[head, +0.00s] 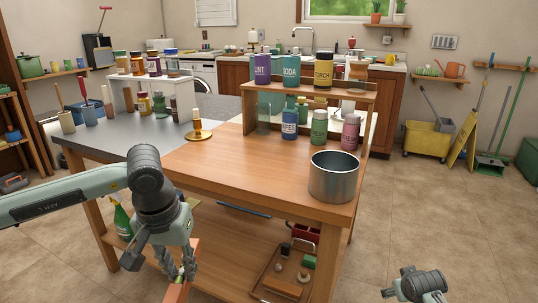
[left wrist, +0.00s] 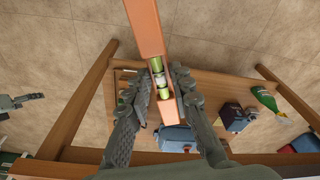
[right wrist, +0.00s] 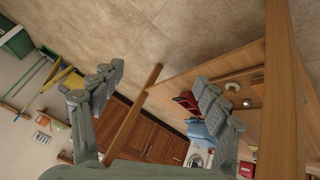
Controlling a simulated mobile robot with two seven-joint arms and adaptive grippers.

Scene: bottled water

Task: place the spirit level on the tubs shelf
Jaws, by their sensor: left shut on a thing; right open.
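The spirit level (head: 179,290) is an orange bar with green vials, in front of the table at the lower left. My left gripper (head: 180,268) is shut on it. In the left wrist view the level (left wrist: 147,30) runs upward from between the fingers (left wrist: 163,92). The wooden shelf (head: 350,91) on the table bears purple, teal and black-yellow tubs on top (head: 291,70). More tubs (head: 319,128) stand at its foot. My right gripper (head: 418,287) is low at the right, away from the table. In the right wrist view it is open and empty (right wrist: 155,95).
A metal pot (head: 333,178) stands at the table's front right corner. A candle holder (head: 198,132) stands left of the shelf. A white rack (head: 150,82) with jars stands on the grey top. The front middle of the wooden tabletop (head: 245,170) is clear. A tray (head: 262,285) lies below.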

